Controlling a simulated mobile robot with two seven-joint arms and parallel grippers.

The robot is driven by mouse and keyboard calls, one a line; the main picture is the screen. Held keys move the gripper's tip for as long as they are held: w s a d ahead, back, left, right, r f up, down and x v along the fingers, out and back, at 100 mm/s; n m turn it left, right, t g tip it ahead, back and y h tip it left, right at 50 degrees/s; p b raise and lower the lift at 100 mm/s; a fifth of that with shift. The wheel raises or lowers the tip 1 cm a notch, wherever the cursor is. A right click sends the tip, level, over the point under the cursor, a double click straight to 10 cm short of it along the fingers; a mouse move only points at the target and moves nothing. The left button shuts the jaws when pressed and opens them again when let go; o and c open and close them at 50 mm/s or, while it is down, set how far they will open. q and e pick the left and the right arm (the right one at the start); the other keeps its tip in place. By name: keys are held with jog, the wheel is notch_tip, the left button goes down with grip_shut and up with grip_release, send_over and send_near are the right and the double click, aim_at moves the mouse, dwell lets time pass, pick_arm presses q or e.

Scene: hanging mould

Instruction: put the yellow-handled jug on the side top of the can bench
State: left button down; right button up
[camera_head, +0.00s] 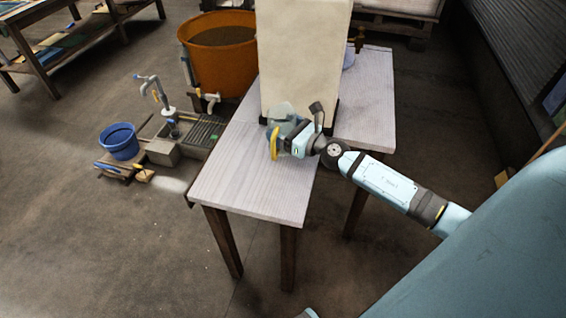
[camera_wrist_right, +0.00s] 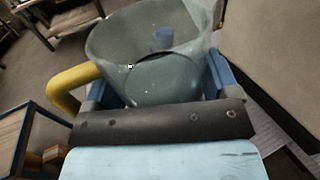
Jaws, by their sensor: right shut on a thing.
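The jug (camera_head: 279,111) is translucent grey-green with a yellow handle (camera_head: 274,143). My right gripper (camera_head: 285,127) is shut on it. In the right wrist view the jug (camera_wrist_right: 150,55) sits between the blue fingers, mouth showing, with its handle (camera_wrist_right: 68,88) out to the left. The jug is over the bench (camera_head: 235,190), a pale wooden-topped table, close in front of the tall cream can (camera_head: 302,55). I cannot tell whether its base touches the top; the gripper hides part of it. My left gripper is not in view.
An orange tub (camera_head: 220,45) stands behind left. A blue bucket (camera_head: 118,140) and a hand pump (camera_head: 160,95) are on the floor at left. Corrugated metal (camera_head: 510,65) runs along the right.

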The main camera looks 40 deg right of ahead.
notch_tip(320, 180, down, 4)
jog(key=shift+r+b, duration=0.1)
jog(key=shift+b, duration=0.9)
jog(key=shift+f+b, duration=0.35)
jog(key=shift+f, duration=0.15)
notch_tip(320, 180, down, 4)
jog(key=b, duration=0.2)
jog(key=shift+r+b, duration=0.25)
jog(key=shift+b, duration=0.1)
jog(key=shift+f, duration=0.3)
jog(key=shift+f+b, duration=0.2)
jog(key=shift+b, duration=0.1)
jog(key=o, duration=1.1)
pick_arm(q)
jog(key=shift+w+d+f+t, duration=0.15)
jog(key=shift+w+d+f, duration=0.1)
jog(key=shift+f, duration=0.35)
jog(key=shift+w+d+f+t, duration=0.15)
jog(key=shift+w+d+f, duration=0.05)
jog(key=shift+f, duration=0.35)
pick_arm(e)
jog(key=shift+r, duration=0.15)
